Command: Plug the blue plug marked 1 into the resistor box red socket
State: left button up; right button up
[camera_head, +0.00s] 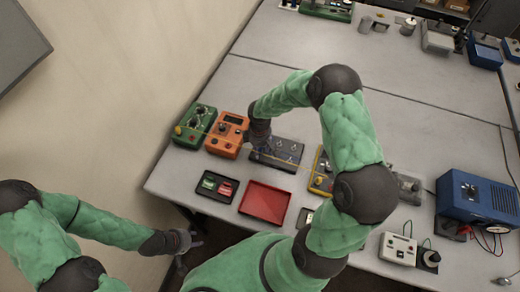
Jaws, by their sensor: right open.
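My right gripper (257,142) is open and reaches down between the orange box (226,135) and a dark box with several small knobs (290,152); its fingertips are small and partly hidden. My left gripper (188,242) is off the table's front left edge, and its jaws are too small to read. I cannot make out the blue plug marked 1, nor tell which box is the resistor box or where its red socket is. A thin yellowish wire runs across the dark box from near my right gripper.
A green box (195,125) stands left of the orange box. In front are a black tray with green and red pieces (217,187) and a red tray (264,203). A yellow box (321,174) is partly behind my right arm. A blue instrument (478,197) stands at right. The table's middle back is clear.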

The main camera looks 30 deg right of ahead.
jog(key=shift+c, duration=0.3)
grip_shut()
jog(key=shift+r, duration=0.15)
jog(key=shift+r+p, duration=1.85)
jog(key=shift+r, duration=1)
